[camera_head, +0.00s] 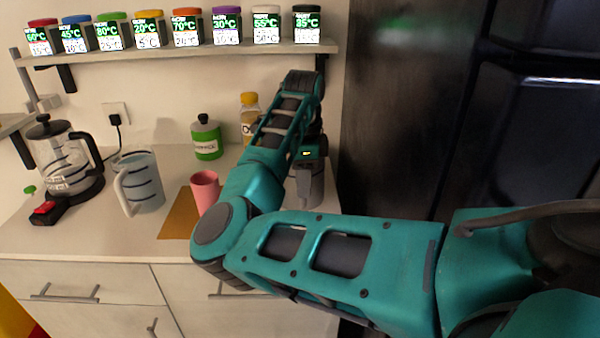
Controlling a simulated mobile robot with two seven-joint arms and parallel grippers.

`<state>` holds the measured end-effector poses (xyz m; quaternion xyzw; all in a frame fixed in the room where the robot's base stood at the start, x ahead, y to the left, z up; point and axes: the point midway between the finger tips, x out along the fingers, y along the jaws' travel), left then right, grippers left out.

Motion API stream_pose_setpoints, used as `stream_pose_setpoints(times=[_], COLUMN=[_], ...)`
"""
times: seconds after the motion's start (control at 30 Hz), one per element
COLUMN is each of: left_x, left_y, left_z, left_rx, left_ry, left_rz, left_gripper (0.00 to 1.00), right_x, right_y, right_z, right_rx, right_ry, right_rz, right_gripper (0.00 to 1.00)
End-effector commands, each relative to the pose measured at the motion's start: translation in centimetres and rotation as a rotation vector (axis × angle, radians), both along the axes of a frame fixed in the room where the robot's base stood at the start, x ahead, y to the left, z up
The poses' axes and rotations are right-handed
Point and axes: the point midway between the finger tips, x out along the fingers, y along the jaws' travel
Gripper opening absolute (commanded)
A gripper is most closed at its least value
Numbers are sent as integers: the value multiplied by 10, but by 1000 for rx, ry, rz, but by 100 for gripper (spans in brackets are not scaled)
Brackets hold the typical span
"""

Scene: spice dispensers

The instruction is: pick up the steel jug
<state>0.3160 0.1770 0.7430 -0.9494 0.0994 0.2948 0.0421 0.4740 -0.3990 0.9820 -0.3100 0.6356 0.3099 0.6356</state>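My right arm reaches in from the right across the counter. Its gripper (306,180) points down at the counter's right end, beside the dark cabinet. A grey, metal-looking vessel (315,188), likely the steel jug, stands right at the fingers and is partly hidden by my arm. I cannot tell whether the fingers touch it or how far apart they are. A grey-blue jug with dark stripes and a pale handle (146,186) stands farther left, clear of the gripper. My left gripper is not in view.
A glass kettle (62,150) stands at the left. A pink cup (205,188) is by a brown mat (177,216). A green canister (206,140) and a yellow-capped bottle (249,103) stand behind. A shelf (170,53) holds several spice dispensers. A dark cabinet (405,110) bounds the right.

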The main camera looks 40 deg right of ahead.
Motion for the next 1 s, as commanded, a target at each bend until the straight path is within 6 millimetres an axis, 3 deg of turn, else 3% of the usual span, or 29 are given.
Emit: stream_pose_setpoints(times=[0.1,0.43,1.0], left_x=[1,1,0], left_y=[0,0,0], left_z=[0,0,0], left_rx=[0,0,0], left_ry=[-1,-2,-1], left_rz=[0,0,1], left_gripper=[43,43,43], right_x=[0,0,0], right_y=[0,0,0], right_z=[0,1,1], right_rx=[0,0,-1], right_ry=[0,0,-1], right_rz=[1,1,1], right_gripper=[32,0,0])
